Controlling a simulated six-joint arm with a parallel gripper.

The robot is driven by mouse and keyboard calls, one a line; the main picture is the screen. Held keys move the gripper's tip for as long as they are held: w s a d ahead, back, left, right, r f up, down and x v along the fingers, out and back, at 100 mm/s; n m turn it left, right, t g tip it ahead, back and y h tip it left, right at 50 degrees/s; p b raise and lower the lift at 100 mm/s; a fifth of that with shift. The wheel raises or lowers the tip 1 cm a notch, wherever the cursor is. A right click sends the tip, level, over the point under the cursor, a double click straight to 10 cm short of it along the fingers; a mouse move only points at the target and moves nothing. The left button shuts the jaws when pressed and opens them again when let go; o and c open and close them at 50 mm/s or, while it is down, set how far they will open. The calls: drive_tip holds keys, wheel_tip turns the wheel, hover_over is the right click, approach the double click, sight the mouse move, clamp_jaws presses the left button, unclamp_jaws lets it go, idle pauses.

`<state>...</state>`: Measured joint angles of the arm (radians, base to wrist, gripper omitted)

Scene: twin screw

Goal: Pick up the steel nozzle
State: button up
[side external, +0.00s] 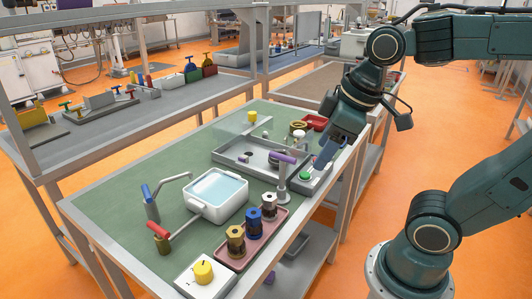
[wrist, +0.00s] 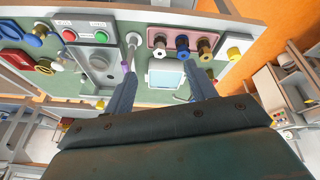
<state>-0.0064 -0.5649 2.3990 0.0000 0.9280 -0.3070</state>
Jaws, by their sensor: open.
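The steel nozzle (side external: 269,205) stands upright at the far end of a pink tray (side external: 225,263), in line with a blue nozzle (side external: 253,221) and a brass nozzle (side external: 235,240). In the wrist view the steel nozzle (wrist: 158,42) is the leftmost of the three, beyond the fingertips. My gripper (side external: 323,156) is open and empty, raised near the bench's right edge, up and to the right of the tray in the side view. Its two fingers are spread apart in the wrist view (wrist: 162,74).
A post with a purple lever (side external: 283,172) stands between my gripper and the tray. A white basin (side external: 216,196) with water lies left of the tray. A box with a yellow knob (side external: 203,272) is at the near end. A button box (side external: 306,178) is below my gripper.

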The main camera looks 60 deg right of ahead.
drive_tip(key=w+f+n+g, duration=0.2)
drive_tip(key=w+n, duration=0.4)
drive_tip(key=w, duration=0.1)
drive_tip(key=n+g, duration=0.2)
drive_tip(key=n, duration=0.4)
hover_over(268, 197)
wheel_tip(268, 197, down, 4)
drive_tip(key=shift+f, duration=0.2)
drive_tip(key=shift+f, duration=4.15)
drive_tip(key=shift+f, duration=2.6)
drive_tip(key=shift+c, duration=0.5)
drive_tip(key=c, duration=1.1)
